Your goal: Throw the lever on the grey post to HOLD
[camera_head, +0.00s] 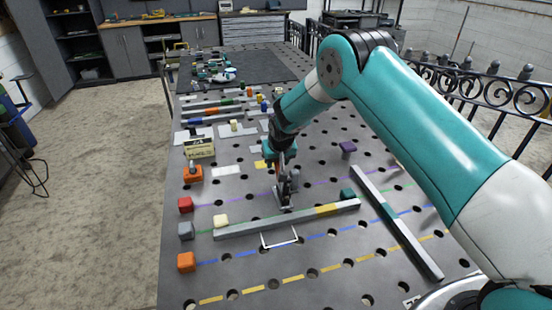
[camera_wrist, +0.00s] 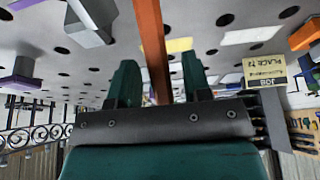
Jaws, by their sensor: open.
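My gripper (camera_wrist: 160,75) is open, with its two teal fingers apart in the wrist view. A long orange bar (camera_wrist: 152,40) runs between the fingers there; I cannot tell whether they touch it or whether it is the lever's handle. In the head view my gripper (camera_head: 272,153) is low over the middle of the table. A grey upright piece (camera_head: 287,190) stands just below it, behind a long grey bar. My arm hides part of this area. I can read no HOLD mark.
A grey bar (camera_head: 240,228) with a yellow section lies across the table, and another bar (camera_head: 405,230) slants at right. A purple block (camera_head: 348,148) is right of my gripper. Red (camera_head: 185,204) and orange (camera_head: 186,262) blocks line the left edge. A sign (camera_head: 200,148) stands behind.

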